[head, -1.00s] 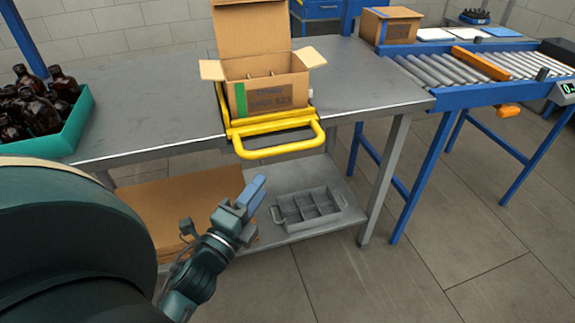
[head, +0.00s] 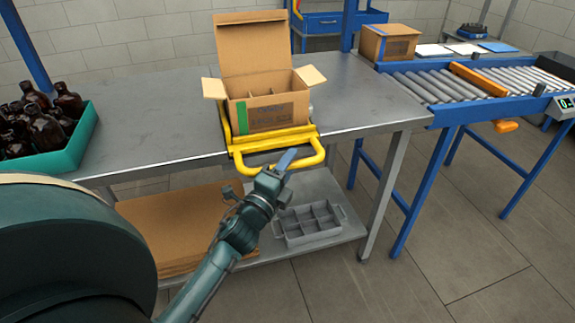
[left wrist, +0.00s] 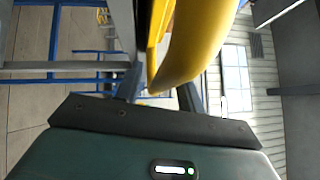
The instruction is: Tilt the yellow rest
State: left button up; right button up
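The yellow rest (head: 250,143) sits at the front edge of the grey table, with its looped handle (head: 319,153) sticking out over the edge. An open cardboard box (head: 270,110) with dividers stands on it and looks nearly level. My left gripper (head: 285,160) is at the front bar of the handle, overlapping it in the head view. In the left wrist view the yellow handle (left wrist: 200,40) looms close at the fingers, which stand apart. I cannot tell whether they touch the bar. My right gripper is not in view.
A teal crate (head: 75,150) of amber bottles stands at the left of the table (head: 150,100). Below are flat cardboard (head: 180,220) and a grey divided tray (head: 308,225) on the lower shelf. A roller conveyor (head: 450,85) is at the right.

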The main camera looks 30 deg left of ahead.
pick_arm(q)
grip_shut()
dwell(0.4)
